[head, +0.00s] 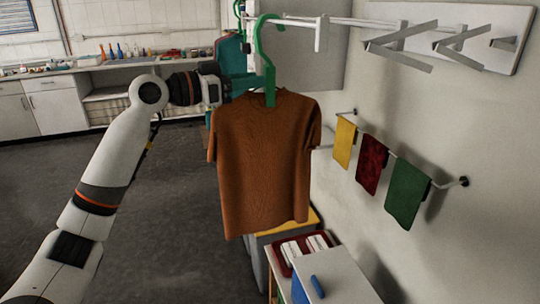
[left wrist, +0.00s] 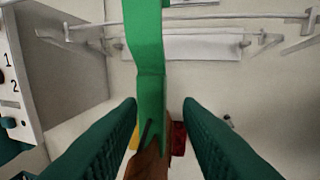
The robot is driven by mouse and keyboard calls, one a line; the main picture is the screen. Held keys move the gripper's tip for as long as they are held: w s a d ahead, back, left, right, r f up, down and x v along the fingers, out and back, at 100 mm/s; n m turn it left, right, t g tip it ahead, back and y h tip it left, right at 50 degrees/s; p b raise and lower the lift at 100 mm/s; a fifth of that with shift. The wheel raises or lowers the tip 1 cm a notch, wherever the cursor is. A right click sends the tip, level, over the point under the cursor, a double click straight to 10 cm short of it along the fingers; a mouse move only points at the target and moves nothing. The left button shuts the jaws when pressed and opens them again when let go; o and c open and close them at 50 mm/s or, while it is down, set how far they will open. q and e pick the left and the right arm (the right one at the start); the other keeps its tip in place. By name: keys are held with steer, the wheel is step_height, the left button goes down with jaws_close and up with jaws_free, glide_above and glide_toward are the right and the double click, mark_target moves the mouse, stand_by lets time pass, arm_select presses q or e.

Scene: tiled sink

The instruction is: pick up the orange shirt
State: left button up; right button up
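The orange shirt (head: 262,165) hangs on a green hanger (head: 265,50) in the head view, with the hanger's hook at the wall rail. My left gripper (head: 262,82) is level with the hanger's neck, just above the shirt's collar. In the left wrist view, its two teal fingers (left wrist: 162,103) are apart, with the green hanger (left wrist: 150,85) between them and a visible gap on each side. A small part of the shirt (left wrist: 148,163) shows below the hanger there. My right gripper is not in view.
A white drying rack (head: 440,40) is on the right wall. Yellow, red and green cloths (head: 372,165) hang on a lower rail. A white cabinet top (head: 335,280) stands below right of the shirt. A teal garment (head: 229,55) hangs behind my gripper. Open floor lies left.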

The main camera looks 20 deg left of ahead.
mark_target(272, 86)
arm_select(q)
steer(key=p+x, duration=0.1)
steer(key=x, duration=0.1)
steer(key=p+x, duration=0.1)
steer(key=x, duration=0.1)
steer(key=p+x, duration=0.1)
steer(key=x, duration=0.1)
steer(key=shift+w+a+r, duration=0.2)
steer(key=shift+w+r, duration=0.1)
steer(key=shift+w, duration=0.1)
steer(key=shift+w+d+f, duration=0.15)
steer(key=shift+w+d, duration=0.25)
steer(key=shift+d, duration=0.05)
steer(key=shift+a, duration=0.1)
jaws_close()
